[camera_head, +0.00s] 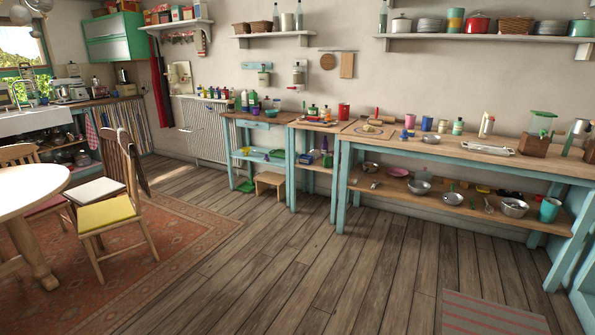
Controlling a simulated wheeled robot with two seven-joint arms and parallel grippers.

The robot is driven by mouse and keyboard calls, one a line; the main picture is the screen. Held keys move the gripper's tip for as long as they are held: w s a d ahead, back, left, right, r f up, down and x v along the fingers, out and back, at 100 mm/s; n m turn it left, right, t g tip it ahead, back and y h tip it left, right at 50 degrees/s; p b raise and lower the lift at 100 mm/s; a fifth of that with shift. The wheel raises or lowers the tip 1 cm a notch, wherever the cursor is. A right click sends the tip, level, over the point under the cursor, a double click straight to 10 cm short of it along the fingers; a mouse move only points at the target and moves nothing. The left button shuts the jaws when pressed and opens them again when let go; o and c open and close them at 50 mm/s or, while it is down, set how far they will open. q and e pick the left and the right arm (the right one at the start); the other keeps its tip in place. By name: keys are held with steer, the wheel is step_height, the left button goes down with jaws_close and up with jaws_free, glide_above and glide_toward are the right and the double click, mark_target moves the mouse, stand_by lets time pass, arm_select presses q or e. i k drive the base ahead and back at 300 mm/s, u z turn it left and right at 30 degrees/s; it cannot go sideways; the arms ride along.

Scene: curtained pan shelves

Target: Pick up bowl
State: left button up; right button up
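Several bowls are in view, and I cannot tell which one the task names. On the lower shelf of the long teal-legged table at right sit a large metal bowl (514,208), a smaller metal bowl (452,198), another metal bowl (419,187) and a small one (370,167) further left. A small metal bowl (431,139) also sits on the tabletop. Neither of my grippers shows in the head view.
The long table (400,147) stands against the back wall. A teal cup (549,210) is beside the large bowl. A wooden stool (270,181) and a yellow-cushioned chair (105,213) stand further left. A striped mat (490,315) lies lower right.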

mark_target(271, 113)
steer(key=u, duration=0.25)
steer(key=i, duration=5.6)
steer(key=z, duration=0.3)
steer(key=i, duration=1.35)
steer(key=z, duration=0.15)
